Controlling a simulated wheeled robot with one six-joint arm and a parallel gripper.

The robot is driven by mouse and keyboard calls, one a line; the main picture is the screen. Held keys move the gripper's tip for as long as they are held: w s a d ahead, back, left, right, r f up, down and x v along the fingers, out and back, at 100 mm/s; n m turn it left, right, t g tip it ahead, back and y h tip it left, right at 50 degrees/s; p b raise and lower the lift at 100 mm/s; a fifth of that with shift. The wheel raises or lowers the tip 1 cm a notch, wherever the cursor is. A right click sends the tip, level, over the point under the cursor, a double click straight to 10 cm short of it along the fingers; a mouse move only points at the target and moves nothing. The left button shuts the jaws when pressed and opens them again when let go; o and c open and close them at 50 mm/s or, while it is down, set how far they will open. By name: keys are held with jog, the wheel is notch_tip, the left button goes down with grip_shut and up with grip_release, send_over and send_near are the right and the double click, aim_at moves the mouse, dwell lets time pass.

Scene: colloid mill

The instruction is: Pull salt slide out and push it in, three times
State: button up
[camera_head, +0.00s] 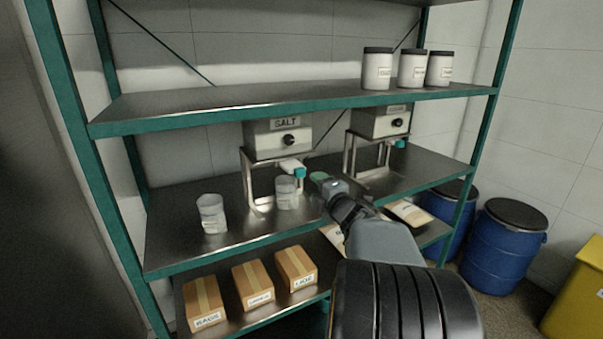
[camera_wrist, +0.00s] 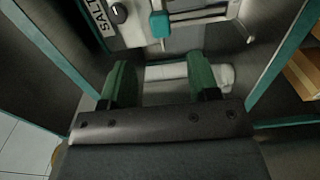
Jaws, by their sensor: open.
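The salt dispenser (camera_head: 278,137), a grey box labelled SALT with a black knob, stands on a metal stand on the middle shelf. Its slide has a teal handle (camera_head: 299,172) at the lower right of the box; in the wrist view the teal handle (camera_wrist: 159,25) lies beyond the fingers. A clear beaker (camera_head: 286,192) stands below the slide; it shows in the wrist view (camera_wrist: 180,73) between and beyond the fingers. My gripper (camera_head: 322,180) is to the right of the handle and apart from it. In the wrist view its two green fingers (camera_wrist: 160,82) are open and empty.
A second dispenser (camera_head: 380,121) with a teal handle stands to the right. Another beaker (camera_head: 211,213) stands at the left of the middle shelf. The upper shelf (camera_head: 280,103) is above; boxes (camera_head: 252,284) are below. Blue drums (camera_head: 505,243) stand at right.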

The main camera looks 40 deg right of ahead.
aim_at(302, 174)
jog(key=w, duration=0.3)
jog(key=w+d+p, duration=0.1)
jog(key=w, duration=0.6)
jog(key=shift+w+d, duration=0.1)
jog(key=shift+d, duration=0.05)
jog(key=shift+c, duration=0.3)
grip_shut()
jog(key=shift+w, duration=0.1)
